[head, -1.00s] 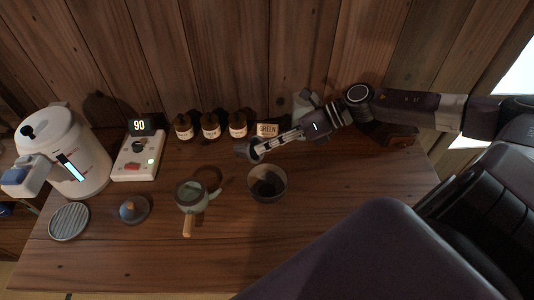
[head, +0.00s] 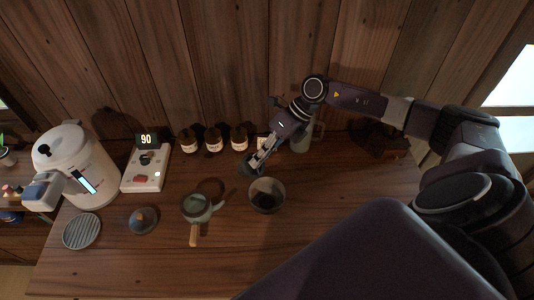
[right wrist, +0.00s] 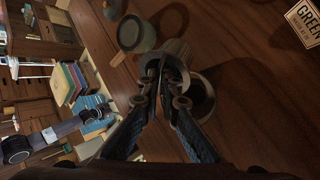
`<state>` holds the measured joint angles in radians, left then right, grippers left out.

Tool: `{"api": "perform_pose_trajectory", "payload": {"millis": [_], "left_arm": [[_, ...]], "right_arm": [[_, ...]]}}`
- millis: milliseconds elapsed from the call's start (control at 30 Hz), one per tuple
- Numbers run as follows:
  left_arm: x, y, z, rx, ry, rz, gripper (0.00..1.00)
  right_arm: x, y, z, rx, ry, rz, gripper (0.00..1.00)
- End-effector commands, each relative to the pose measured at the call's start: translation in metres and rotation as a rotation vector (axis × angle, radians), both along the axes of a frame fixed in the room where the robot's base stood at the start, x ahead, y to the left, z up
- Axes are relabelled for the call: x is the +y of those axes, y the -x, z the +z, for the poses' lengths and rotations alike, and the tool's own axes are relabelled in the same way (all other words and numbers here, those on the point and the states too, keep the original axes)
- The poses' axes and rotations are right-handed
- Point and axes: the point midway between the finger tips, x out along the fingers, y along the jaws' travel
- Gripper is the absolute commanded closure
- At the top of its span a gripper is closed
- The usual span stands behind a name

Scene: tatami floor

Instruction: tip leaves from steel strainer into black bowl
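My right gripper (head: 257,160) is over the table, just behind and left of the black bowl. Its fingers are closed together on a small grey steel strainer, which shows between the fingertips in the right wrist view (right wrist: 177,52). The strainer hangs above the table, tilted; its inside and any leaves are hidden. The black bowl (head: 267,207) stands upright with a dark inside; the right wrist view shows it partly behind the fingers. A dark jointed arm at the left of the right wrist view looks like my left arm; its fingers are unclear.
A grey-green teapot with a wooden handle (head: 197,208) stands left of the bowl. Several brown jars (head: 213,140) line the wall, near a GREEN label (right wrist: 304,22). A white kettle (head: 75,165), a scale (head: 146,168), a cone-topped piece (head: 143,219) and a ribbed coaster (head: 82,231) are farther left.

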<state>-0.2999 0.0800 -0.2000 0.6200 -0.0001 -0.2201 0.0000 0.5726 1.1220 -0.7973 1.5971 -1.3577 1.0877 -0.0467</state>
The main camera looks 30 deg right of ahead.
Motion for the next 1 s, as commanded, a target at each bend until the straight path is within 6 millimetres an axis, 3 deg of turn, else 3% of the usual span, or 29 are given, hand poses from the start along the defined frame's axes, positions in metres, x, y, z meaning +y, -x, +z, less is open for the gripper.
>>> {"api": "perform_pose_trajectory", "payload": {"millis": [100, 533, 1000], "left_arm": [[0.000, 0.000, 0.012, 0.000, 0.000, 0.000, 0.17], [0.000, 0.000, 0.009, 0.000, 0.000, 0.000, 0.17], [0.000, 0.000, -0.024, 0.000, 0.000, 0.000, 0.17]], "right_arm": [[0.005, -0.008, 0.006, 0.059, 0.030, -0.002, 1.00], [0.022, -0.036, 0.000, 0.254, 0.129, -0.007, 1.00], [0.037, -0.061, -0.009, 0.437, 0.219, -0.013, 1.00]]}}
